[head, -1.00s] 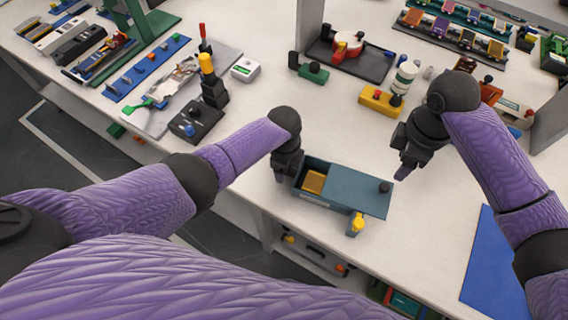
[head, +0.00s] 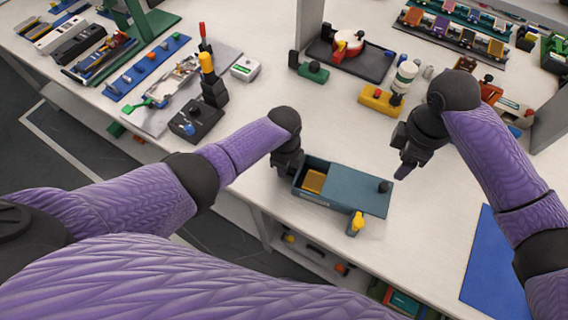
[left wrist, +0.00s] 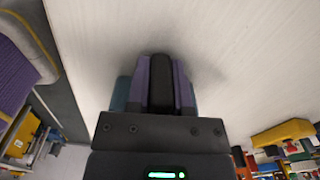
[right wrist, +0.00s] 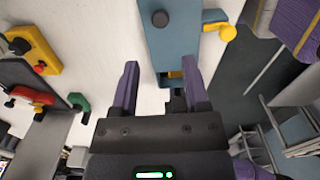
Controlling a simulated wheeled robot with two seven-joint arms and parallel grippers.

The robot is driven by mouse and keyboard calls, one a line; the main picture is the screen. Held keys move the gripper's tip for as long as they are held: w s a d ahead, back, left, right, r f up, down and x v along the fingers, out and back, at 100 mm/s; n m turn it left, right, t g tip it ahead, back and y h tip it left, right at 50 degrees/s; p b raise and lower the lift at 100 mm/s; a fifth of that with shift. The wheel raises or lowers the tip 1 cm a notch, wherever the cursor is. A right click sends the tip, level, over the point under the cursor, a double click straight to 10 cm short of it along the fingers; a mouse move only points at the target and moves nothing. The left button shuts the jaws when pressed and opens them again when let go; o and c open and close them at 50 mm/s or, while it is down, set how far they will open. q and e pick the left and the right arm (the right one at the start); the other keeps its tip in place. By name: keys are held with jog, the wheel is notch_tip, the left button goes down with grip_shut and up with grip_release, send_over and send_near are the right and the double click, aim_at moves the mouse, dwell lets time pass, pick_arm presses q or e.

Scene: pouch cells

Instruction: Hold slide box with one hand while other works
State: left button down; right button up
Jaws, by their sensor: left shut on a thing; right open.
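The slide box (head: 345,190) is a teal box on the table near its front edge. Its lid is partly slid open to the right, and an orange-brown block (head: 314,181) shows inside the open left end. A dark knob sits on the lid, and a yellow piece stands at its front right. My left gripper (head: 284,165) is shut on the left end of the slide box; the left wrist view shows its fingers (left wrist: 160,84) close together with teal behind them. My right gripper (head: 404,170) is open and empty above the table, right of the box; the right wrist view shows the box beyond its fingers (right wrist: 158,85).
A blue mat (head: 498,265) lies at the front right. A yellow block (head: 381,101) and a dark tray with a red-and-white round part (head: 348,45) stand behind. A black block with a blue button (head: 195,122) is at the left.

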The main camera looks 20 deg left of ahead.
jog(key=shift+d, duration=0.1)
jog(key=shift+c, duration=0.6)
jog(key=d, duration=0.1)
jog(key=d+m, duration=0.1)
jog(key=d, duration=0.1)
jog(key=shift+s+d+f+m, duration=0.1)
jog(key=shift+f+m, duration=0.2)
jog(key=shift+f, duration=0.05)
jog(key=c, duration=0.5)
jog(key=shift+d+f, duration=0.15)
jog(key=shift+f, duration=0.05)
grip_shut()
notch_tip(320, 180, down, 9)
jog(key=shift+r, duration=0.2)
jog(key=shift+a, duration=0.3)
